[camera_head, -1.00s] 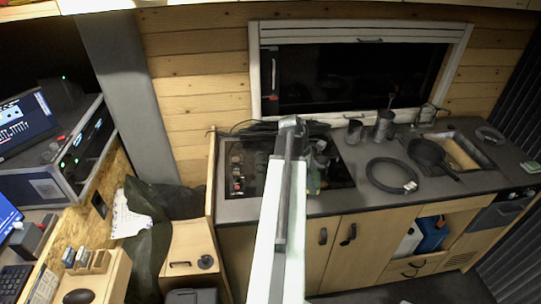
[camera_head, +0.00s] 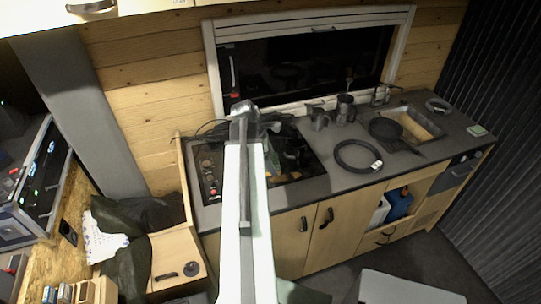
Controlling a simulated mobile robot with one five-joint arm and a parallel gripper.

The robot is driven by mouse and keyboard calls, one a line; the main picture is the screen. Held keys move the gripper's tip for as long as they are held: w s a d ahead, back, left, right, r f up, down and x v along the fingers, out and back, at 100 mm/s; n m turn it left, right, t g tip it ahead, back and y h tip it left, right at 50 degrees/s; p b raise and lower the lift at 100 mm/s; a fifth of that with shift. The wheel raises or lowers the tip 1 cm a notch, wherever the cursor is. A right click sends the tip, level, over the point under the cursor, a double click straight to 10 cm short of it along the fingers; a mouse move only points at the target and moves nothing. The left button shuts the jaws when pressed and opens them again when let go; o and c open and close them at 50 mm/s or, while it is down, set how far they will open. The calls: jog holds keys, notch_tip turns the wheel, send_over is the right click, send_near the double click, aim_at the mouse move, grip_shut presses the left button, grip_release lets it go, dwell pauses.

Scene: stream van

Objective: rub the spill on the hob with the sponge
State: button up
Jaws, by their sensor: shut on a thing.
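The hob (camera_head: 308,166) is a dark glass panel set in the grey worktop, with its control knobs near its left end. My pale arm reaches up from the bottom of the view and covers the middle of the hob. My gripper (camera_head: 284,147) is a dark shape beyond the arm, low over the hob and mostly hidden. It is shut. A small greenish patch (camera_head: 271,164) shows beside the arm, perhaps the sponge's edge; I cannot tell for sure. The spill cannot be made out, and the arm may hide it.
Right of the hob, a black coiled hose (camera_head: 358,156) lies on the worktop, with a dark pan (camera_head: 388,130) by the sink (camera_head: 418,124). Dark metal mugs (camera_head: 345,108) stand behind, under the window. A wooden panel (camera_head: 186,180) borders the hob's left side.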

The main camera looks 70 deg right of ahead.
aim_at(298, 174)
jog(key=shift+w+f+b, duration=0.1)
jog(key=shift+f+b, duration=2.85)
jog(key=shift+f, duration=0.15)
jog(key=shift+f+b, duration=1.05)
jog(key=shift+r, duration=0.1)
jog(key=shift+s+d+r, duration=0.1)
jog(key=shift+s+d, duration=0.95)
jog(key=shift+s, duration=0.2)
jog(key=shift+s+d, duration=0.85)
jog(key=shift+s, duration=0.2)
jog(key=shift+s+d, duration=0.7)
jog(key=shift+s, duration=0.15)
jog(key=shift+s+d, duration=0.65)
jog(key=shift+s, duration=0.2)
